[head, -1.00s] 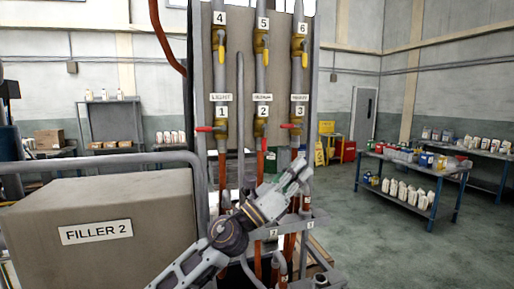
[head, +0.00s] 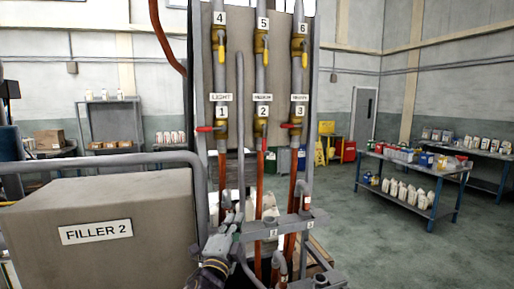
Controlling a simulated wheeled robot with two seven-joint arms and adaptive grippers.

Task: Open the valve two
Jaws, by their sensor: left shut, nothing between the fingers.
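Valve two (head: 262,128) is on the middle pipe, below its label 2. Its red handle (head: 264,144) points down, in line with the pipe. Valve one (head: 221,128) and valve three (head: 298,126) stand on either side with their red handles pointing left, across their pipes. My left gripper (head: 229,227) is low in front of the pipes, below and left of valve two and apart from it. It is shut and empty. My right gripper is not in view.
The Filler 2 box (head: 100,225) stands at the left, with a grey rail (head: 100,160) above it. A grey bracket (head: 270,228) crosses the lower pipes. Upper valves with yellow handles (head: 262,55) are above.

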